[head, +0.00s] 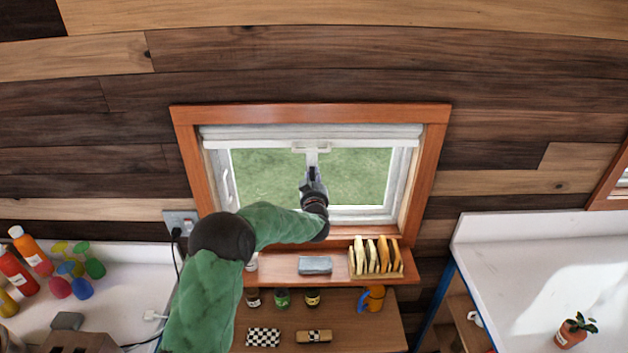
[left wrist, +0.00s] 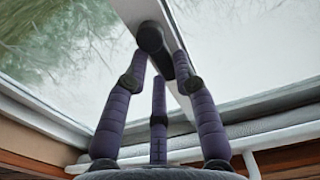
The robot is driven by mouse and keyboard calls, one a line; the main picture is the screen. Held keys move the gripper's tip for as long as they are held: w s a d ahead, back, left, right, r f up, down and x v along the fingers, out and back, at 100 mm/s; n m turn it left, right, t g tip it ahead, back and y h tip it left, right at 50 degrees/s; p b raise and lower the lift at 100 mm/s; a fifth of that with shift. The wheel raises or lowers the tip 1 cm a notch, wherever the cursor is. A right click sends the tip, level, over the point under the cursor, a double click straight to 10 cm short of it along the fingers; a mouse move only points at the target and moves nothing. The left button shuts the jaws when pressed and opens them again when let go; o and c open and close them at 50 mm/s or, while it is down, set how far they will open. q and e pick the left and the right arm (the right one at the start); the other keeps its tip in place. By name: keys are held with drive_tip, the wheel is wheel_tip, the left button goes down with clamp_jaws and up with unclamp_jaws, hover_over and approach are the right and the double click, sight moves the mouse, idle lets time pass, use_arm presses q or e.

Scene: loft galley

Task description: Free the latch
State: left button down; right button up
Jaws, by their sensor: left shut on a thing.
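The window (head: 385,211) has a white inner frame in an orange-brown wooden surround. A white T-shaped latch handle (head: 311,158) hangs from the middle of its top rail. My left gripper (head: 311,173) reaches up in front of the glass and is shut on the lower end of this handle. My right gripper is out of view.
The sill shelf below holds a grey block (head: 315,265) and a rack of yellow slices (head: 375,258). Jars and an orange mug (head: 374,298) stand lower. A second white handle (head: 229,188) is on the window's left side. Bottles crowd the left counter (head: 130,270).

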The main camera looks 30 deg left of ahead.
use_arm(q)
drive_tip(key=c, duration=1)
unclamp_jaws()
drive_tip(key=v, duration=1.2)
drive_tip(key=shift+f, duration=0.1)
